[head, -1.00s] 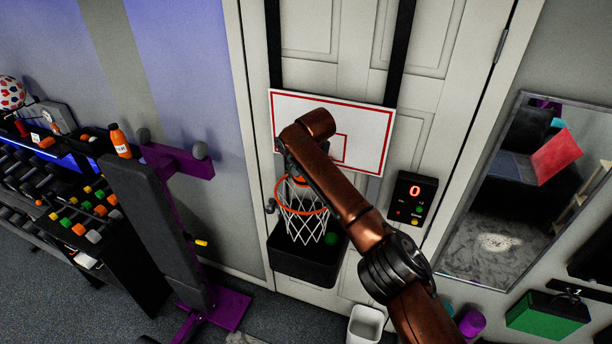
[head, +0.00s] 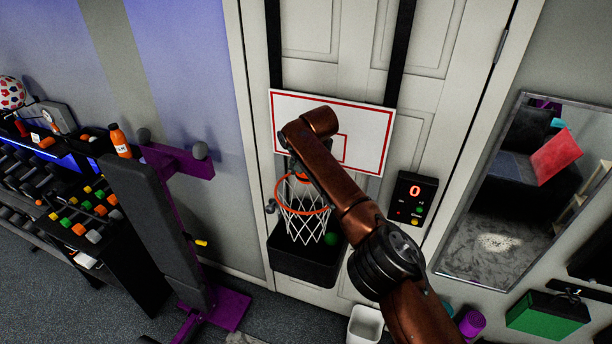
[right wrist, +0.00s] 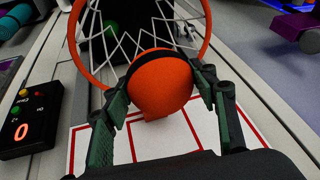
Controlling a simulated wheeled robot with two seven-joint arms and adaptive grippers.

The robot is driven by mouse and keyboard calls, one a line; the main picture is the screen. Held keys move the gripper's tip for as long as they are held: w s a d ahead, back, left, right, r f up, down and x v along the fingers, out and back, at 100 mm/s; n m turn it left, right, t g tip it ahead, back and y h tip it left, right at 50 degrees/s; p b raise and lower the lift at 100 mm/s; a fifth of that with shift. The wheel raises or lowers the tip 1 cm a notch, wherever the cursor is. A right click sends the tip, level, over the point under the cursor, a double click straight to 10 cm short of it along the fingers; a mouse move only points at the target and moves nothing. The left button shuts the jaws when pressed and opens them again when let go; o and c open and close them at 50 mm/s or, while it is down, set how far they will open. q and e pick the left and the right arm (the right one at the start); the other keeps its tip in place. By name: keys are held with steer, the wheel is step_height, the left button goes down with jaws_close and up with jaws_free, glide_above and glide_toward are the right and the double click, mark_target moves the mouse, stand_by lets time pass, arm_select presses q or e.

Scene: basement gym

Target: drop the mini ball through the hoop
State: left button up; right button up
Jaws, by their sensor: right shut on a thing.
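The orange mini ball (right wrist: 160,84) is held between the two dark green fingers of my right gripper (right wrist: 163,88) in the right wrist view. The orange hoop (right wrist: 82,66) with its white net shows just beyond the ball there, and the ball overlaps the near part of the rim and net. In the head view the hoop (head: 303,213) hangs in front of the white, red-lined backboard (head: 368,140) on the door. My right arm reaches over the board, and its gripper is mostly hidden behind the arm. My left gripper is not in view.
A black bin (head: 300,265) hangs below the net, with a green ball (head: 331,239) in it. A scoreboard (head: 412,199) showing 0 is right of the backboard. A purple and black bench (head: 160,215) stands left. A mirror (head: 525,190) is at right.

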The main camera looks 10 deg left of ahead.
steer(key=o, duration=1.1)
steer(key=shift+s+a, duration=0.1)
steer(key=shift+s+a+r, duration=0.15)
steer(key=shift+s+r, duration=0.2)
steer(key=shift+r, duration=0.1)
steer(key=shift+d+r, duration=0.25)
steer(key=shift+r, duration=0.25)
steer(key=shift+v, duration=2.75)
steer(key=shift+w+d, duration=0.1)
steer(key=shift+d, duration=0.1)
